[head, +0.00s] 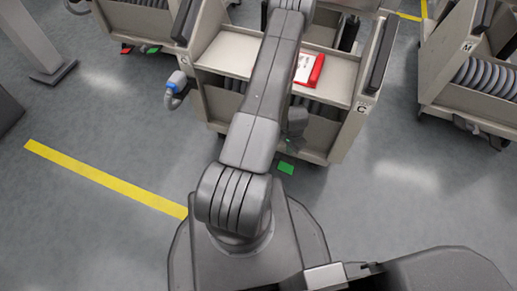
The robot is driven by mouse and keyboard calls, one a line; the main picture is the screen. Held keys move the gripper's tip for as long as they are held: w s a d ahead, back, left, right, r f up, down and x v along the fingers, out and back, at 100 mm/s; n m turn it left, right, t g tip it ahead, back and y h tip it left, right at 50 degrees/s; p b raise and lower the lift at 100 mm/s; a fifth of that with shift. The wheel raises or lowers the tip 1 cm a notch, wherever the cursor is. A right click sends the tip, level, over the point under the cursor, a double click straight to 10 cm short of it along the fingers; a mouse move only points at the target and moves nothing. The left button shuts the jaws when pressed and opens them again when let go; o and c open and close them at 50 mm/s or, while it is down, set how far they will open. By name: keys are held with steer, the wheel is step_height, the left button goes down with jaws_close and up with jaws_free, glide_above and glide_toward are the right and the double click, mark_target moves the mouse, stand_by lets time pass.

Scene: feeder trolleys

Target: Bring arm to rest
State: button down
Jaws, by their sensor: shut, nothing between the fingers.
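My arm rises from my base and reaches up the middle of the head view, past the top edge. A grey part, seemingly my wrist, shows to the right of the upper link, in front of the middle trolley (339,142). My gripper (292,144) seems to be the small dark end below it, shut and empty, though it is partly hidden and hard to make out. It appears apart from the trolley.
The middle trolley, marked C, has a red-and-white item (314,69) on its shelf and a blue-capped hose (177,84) at its left. Trolley M (446,95) stands right.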

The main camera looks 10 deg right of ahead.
steer(key=shift+f, duration=0.15)
steer(key=b, duration=1.1)
glide_above(286, 166)
step_height(286, 166, down, 10)
steer(key=shift+w+d+r, duration=0.1)
steer(key=shift+w+r, duration=0.05)
steer(key=shift+r, duration=0.05)
steer(key=shift+r, duration=0.1)
step_height(286, 166, up, 10)
steer(key=p, duration=1.1)
step_height(286, 166, down, 10)
steer(key=b, duration=1.1)
steer(key=shift+f, duration=0.25)
step_height(286, 166, up, 8)
steer(key=p, duration=0.5)
steer(key=shift+p, duration=0.4)
